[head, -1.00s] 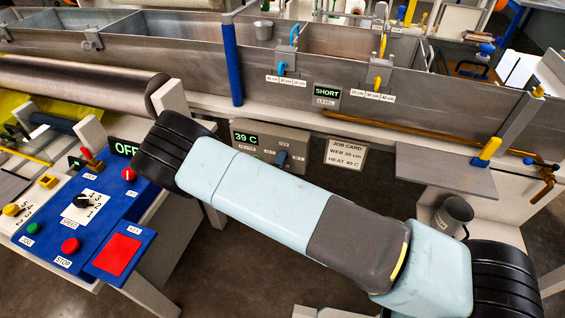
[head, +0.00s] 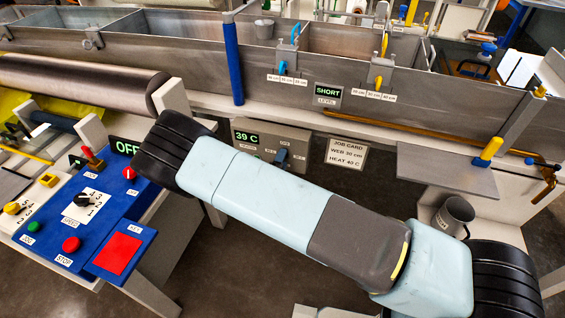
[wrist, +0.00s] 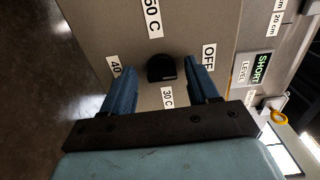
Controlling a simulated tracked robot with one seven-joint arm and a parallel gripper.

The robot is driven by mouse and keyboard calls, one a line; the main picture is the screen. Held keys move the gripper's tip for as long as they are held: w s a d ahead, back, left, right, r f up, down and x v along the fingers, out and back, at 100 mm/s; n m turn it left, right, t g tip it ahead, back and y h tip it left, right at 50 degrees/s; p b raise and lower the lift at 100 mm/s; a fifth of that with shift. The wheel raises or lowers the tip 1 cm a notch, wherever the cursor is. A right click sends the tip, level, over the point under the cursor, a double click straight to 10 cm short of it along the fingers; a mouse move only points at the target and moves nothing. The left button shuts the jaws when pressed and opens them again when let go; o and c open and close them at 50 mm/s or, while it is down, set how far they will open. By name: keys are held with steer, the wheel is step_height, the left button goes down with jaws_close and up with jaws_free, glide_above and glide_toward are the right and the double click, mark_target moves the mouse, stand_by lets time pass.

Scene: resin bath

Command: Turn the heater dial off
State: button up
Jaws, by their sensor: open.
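The heater dial (wrist: 161,68) is a small black knob on a grey panel, with labels 50 C, 40, 30 C and OFF around it in the wrist view. OFF (wrist: 209,57) is at the right. I cannot tell clearly where the dial points. My gripper (wrist: 161,66) is open, its two blue fingers on either side of the dial, with a gap visible beside each. In the head view the heater panel (head: 246,137) reads 39 C.
A job card (head: 346,153) reading HEAT 40 C is right of the panel. A level display (head: 327,91) reading SHORT is above. A blue control console (head: 140,240) is at the left.

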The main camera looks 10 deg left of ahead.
steer(key=s+a, duration=0.1)
steer(key=s, duration=1.2)
steer(key=shift+s, duration=0.4)
steer(key=w+d+r+m+g+h, duration=0.25)
steer(key=d+r+m+g, duration=0.25)
steer(key=d+r+m, duration=0.45)
steer(key=w+d+r+m+g+h, duration=0.2)
steer(key=d+r+m+g+h, duration=0.15)
steer(key=d+r+m, duration=0.55)
steer(key=w+d+r+m+g+h, duration=0.25)
steer(key=d+r+m+g, duration=0.35)
steer(key=d+r+m, duration=0.35)
steer(key=s+d+r+m+g+y, duration=0.1)
steer(key=s+d+r+m+y, duration=0.2)
steer(key=s+d+r+m, duration=0.25)
steer(key=s+d+r+m+g+y, duration=0.1)
steer(key=s+d+r+m+y, duration=0.1)
steer(key=d+r+m, duration=0.35)
steer(key=s+d+r+m+t+y, duration=0.2)
steer(key=s+r+m+t+y, duration=0.2)
steer(key=s+r+m, duration=0.6)
steer(key=s+m, duration=0.2)
steer(key=m, duration=0.2)
steer(key=shift+d+r+y, duration=0.2)
steer(key=shift+r+y, duration=0.15)
